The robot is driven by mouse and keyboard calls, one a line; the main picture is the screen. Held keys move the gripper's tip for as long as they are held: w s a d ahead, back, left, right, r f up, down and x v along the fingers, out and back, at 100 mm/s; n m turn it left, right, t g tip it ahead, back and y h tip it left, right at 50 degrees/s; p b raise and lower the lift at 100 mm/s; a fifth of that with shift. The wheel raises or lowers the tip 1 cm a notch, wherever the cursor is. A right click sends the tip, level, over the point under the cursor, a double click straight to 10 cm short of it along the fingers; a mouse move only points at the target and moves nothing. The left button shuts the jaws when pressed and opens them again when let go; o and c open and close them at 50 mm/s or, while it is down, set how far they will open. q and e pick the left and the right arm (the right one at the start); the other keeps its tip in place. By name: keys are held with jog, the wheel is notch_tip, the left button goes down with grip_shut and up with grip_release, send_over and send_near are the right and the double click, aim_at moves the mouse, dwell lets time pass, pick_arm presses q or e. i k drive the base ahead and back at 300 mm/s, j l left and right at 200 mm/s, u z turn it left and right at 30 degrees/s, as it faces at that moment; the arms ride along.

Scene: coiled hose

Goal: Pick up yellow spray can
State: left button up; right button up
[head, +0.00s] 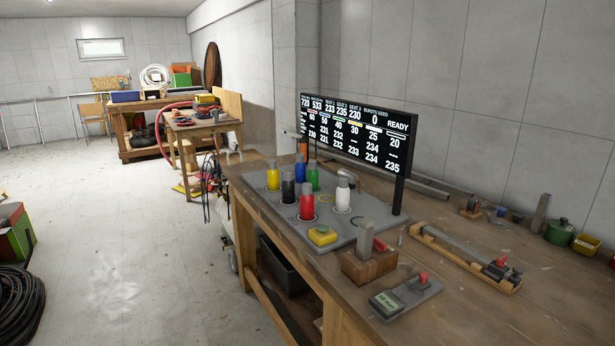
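The yellow spray can (272,179) stands upright at the far left corner of a grey board (290,226) on the workbench. A black can (288,188) stands just nearer to me, beside it. A blue can (300,168) and a green can (313,179) stand to its right. A red can (307,206) and a white can (343,195) are nearer the front. Neither of my grippers is in view.
The wooden workbench (480,300) runs along the right. A display panel (357,133) stands behind the cans. A yellow button box (322,235), a wooden block with a metal post (368,262) and a small meter (388,304) are nearer. Open floor (130,240) lies left.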

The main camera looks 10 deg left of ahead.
aim_at(272, 172)
jog(key=i+j+z, duration=0.5)
jog(key=j, duration=0.15)
jog(key=i+j+z, duration=0.2)
jog(key=j, duration=0.2)
jog(key=k, duration=0.05)
